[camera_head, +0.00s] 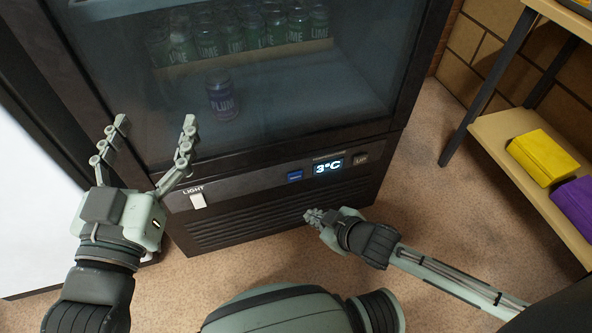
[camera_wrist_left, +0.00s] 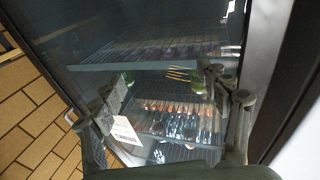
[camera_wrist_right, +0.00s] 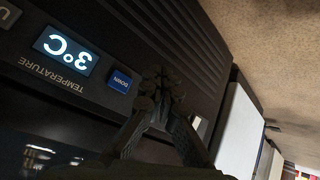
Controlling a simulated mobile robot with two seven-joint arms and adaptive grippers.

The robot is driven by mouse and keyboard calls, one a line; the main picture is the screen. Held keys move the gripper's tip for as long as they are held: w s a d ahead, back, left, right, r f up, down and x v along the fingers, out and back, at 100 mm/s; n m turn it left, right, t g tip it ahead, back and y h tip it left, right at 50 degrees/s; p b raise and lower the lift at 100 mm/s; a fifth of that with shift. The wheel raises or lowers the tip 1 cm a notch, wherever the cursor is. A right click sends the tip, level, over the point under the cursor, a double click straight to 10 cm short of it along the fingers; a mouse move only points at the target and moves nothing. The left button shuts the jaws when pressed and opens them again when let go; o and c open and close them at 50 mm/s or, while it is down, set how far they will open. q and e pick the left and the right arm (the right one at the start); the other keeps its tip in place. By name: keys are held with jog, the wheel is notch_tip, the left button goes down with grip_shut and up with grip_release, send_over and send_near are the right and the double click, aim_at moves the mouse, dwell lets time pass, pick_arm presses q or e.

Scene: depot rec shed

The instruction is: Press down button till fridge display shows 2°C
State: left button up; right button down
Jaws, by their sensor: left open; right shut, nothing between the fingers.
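The fridge display (camera_head: 328,166) on the lower front panel reads 3°C; it also shows upside down in the right wrist view (camera_wrist_right: 66,50). The blue down button (camera_head: 295,176) is just left of the display, and its DOWN label is readable in the right wrist view (camera_wrist_right: 120,80). The up button (camera_head: 361,159) is right of the display. My right gripper (camera_head: 312,215) is shut and empty, below the down button and apart from it. My left gripper (camera_head: 155,120) is open and empty in front of the fridge's glass door, left of the panel.
A white light switch (camera_head: 198,201) sits left on the panel. Behind the glass door are several green lime cans (camera_head: 232,40) and one plum can (camera_head: 221,95). A wooden shelf (camera_head: 500,130) at the right holds a yellow item (camera_head: 543,157) and a purple item (camera_head: 576,203).

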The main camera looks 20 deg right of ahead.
aim_at(295, 176)
pick_arm(q)
jog(key=shift+s+r, duration=0.1)
notch_tip(295, 176, up, 8)
jog(key=s+t+h+b, duration=0.2)
jog(key=t, duration=0.2)
jog(key=shift+s+d+f+t, duration=0.2)
jog(key=shift+s+t, duration=0.05)
jog(key=shift+t, duration=0.15)
pick_arm(e)
jog(key=w, duration=0.8)
jog(key=shift+w+a, duration=0.2)
jog(key=shift+w, duration=0.2)
pick_arm(q)
jog(key=shift+r, duration=0.15)
pick_arm(e)
jog(key=shift+r, duration=0.1)
pick_arm(q)
jog(key=shift+r, duration=0.2)
pick_arm(e)
jog(key=shift+w, duration=0.4)
